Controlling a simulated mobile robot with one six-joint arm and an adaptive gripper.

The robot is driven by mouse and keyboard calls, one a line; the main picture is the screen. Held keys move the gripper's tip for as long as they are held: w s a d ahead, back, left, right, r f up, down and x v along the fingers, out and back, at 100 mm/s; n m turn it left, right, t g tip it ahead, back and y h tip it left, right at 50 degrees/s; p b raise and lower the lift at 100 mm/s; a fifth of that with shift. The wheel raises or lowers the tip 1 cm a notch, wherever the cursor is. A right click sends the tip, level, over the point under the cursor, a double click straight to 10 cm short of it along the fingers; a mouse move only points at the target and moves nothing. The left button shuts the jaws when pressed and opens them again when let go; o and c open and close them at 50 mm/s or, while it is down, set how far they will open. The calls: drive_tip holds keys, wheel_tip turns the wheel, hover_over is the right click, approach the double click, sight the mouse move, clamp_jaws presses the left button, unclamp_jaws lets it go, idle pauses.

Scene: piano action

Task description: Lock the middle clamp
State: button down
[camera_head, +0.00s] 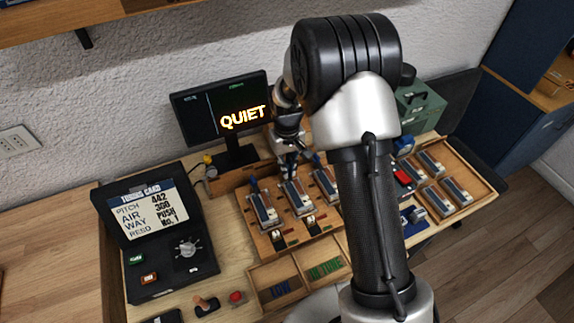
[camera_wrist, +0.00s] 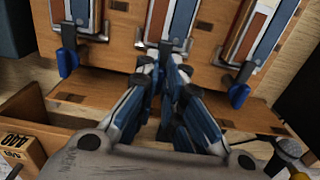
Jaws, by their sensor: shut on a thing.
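Three reed-like blocks in blue, red-brown and silver stand side by side in a wooden holder (camera_head: 262,240), each with a dark clamp at one end. The middle block (camera_head: 297,197) also shows in the wrist view (camera_wrist: 182,20). My gripper (camera_head: 288,172) is at its clamp end. In the wrist view my gripper's blue-and-white fingers (camera_wrist: 166,62) are close together at the middle clamp (camera_wrist: 164,45), shut on its lever, which they mostly hide. The blue levers of the outer clamps, one on the left (camera_wrist: 67,62) and one on the right (camera_wrist: 238,94), are in plain view, apart from my fingers.
A monitor (camera_head: 222,118) reading QUIET stands behind the holder. A tuning card panel (camera_head: 150,215) with a knob is at left. Wooden bins (camera_head: 275,290) lie in front, and a tray of more blocks (camera_head: 462,160) is at right. My arm hides part of the bench.

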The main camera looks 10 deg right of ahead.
drive_tip(key=c, duration=1.6)
unclamp_jaws()
drive_tip(key=shift+c, duration=0.2)
drive_tip(key=shift+r, duration=0.35)
wheel_tip(320, 180, up, 11)
drive_tip(key=shift+r, duration=0.15)
